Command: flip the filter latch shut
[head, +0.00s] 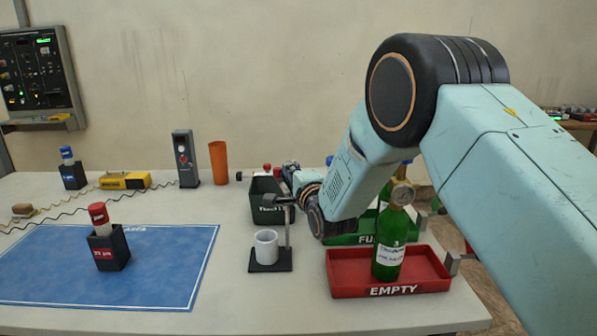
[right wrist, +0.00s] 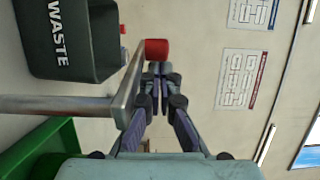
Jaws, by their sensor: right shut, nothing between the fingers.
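A small stand with a black base (head: 270,262) holds a white cup (head: 266,246) and an upright metal post (head: 289,228). In the right wrist view, the metal post (right wrist: 60,105) meets a flat arm (right wrist: 135,90) with a red end (right wrist: 157,49). I cannot tell whether this arm is the filter latch; no part is clearly marked as it. My right gripper (right wrist: 158,72) is shut and empty, its fingertips near the red end; contact is unclear. In the head view my right wrist partly hides the gripper beside the post. My left gripper is not in view.
A dark waste bin (right wrist: 65,40) stands close behind the post. A red EMPTY tray (head: 340,274) with a green bottle (head: 388,248) is right of the stand; a green tray (head: 345,239) is behind. A blue mat (head: 180,265) bears a red-capped holder (head: 107,250).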

